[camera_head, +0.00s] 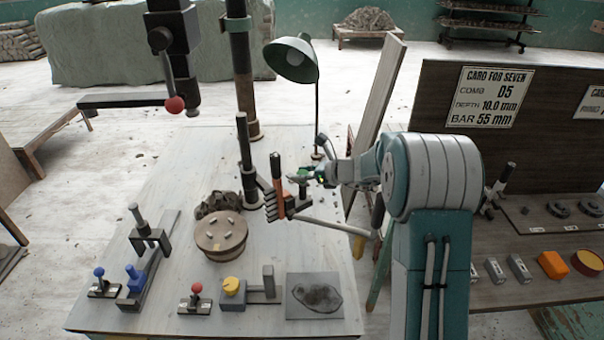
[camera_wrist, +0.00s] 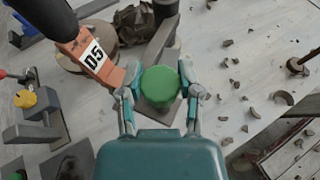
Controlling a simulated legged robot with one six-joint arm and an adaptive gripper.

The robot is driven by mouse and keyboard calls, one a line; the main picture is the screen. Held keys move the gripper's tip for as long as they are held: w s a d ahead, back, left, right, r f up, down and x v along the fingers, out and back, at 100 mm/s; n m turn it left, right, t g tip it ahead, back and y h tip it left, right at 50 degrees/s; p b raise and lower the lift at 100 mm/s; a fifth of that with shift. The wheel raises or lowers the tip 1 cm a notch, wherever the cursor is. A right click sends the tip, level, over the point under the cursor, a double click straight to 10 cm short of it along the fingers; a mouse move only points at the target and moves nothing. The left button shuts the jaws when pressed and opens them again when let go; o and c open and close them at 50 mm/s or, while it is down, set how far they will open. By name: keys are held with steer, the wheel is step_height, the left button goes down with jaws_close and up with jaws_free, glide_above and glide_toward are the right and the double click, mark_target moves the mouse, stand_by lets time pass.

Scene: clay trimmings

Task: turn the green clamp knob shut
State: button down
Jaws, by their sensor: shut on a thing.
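The green clamp knob (camera_wrist: 160,83) is a round green cap in the middle of the wrist view. My gripper (camera_wrist: 160,92) has one finger on each side of it and is shut on it. In the head view my gripper (camera_head: 302,178) reaches in from the right to the post assembly. Only a sliver of the knob (camera_head: 304,171) shows there behind the fingers.
A black comb (camera_head: 273,201) hangs below the orange holder. A round wooden disc (camera_head: 221,236) sits left on the table. A yellow knob (camera_head: 231,285) and red-topped lever (camera_head: 196,296) stand near the front. Clay trimmings (camera_wrist: 248,112) are scattered on the right.

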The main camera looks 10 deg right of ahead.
steer(key=shift+y, duration=0.3)
steer(key=n+g+y, duration=0.2)
steer(key=n+g, duration=0.3)
steer(key=g, duration=0.1)
steer(key=shift+w+f+n, duration=0.1)
steer(key=shift+n, duration=0.3)
steer(key=n+g, duration=0.5)
steer(key=g, duration=0.1)
steer(key=shift+n+g, duration=0.3)
steer(key=shift+c, duration=1.3)
jaws_free()
